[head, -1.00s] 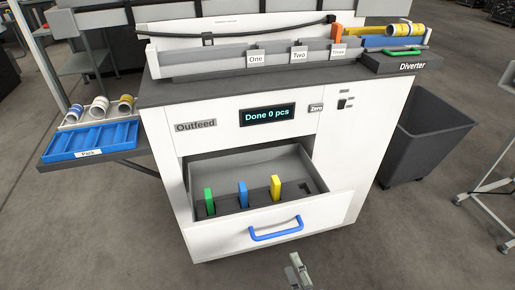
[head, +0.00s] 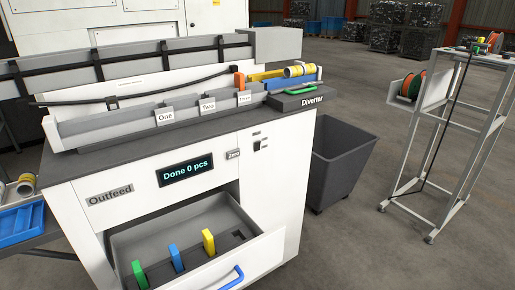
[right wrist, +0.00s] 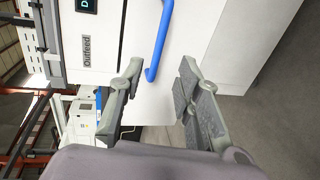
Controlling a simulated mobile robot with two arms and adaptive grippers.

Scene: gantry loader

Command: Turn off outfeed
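The outfeed cabinet (head: 88,219) is white, with an "Outfeed" label (head: 110,194) and a display (head: 186,169) reading "Done 0 pcs". A small dark switch (head: 258,145) sits on its front, right of the display near the Zero button (head: 233,155); its position is too small to tell. My right gripper (right wrist: 158,82) is open and empty in the right wrist view. Beyond its fingers is the blue drawer handle (right wrist: 160,38), not gripped. The "Outfeed" label also shows there, sideways (right wrist: 86,24). My left gripper is not in view.
The drawer (head: 262,256) stands open with green, blue and yellow pieces. The Diverter box (head: 297,99) with a green handle is on the top right. A dark bin (head: 335,165) stands right of the cabinet, then a metal stand (head: 447,150). Floor between them is clear.

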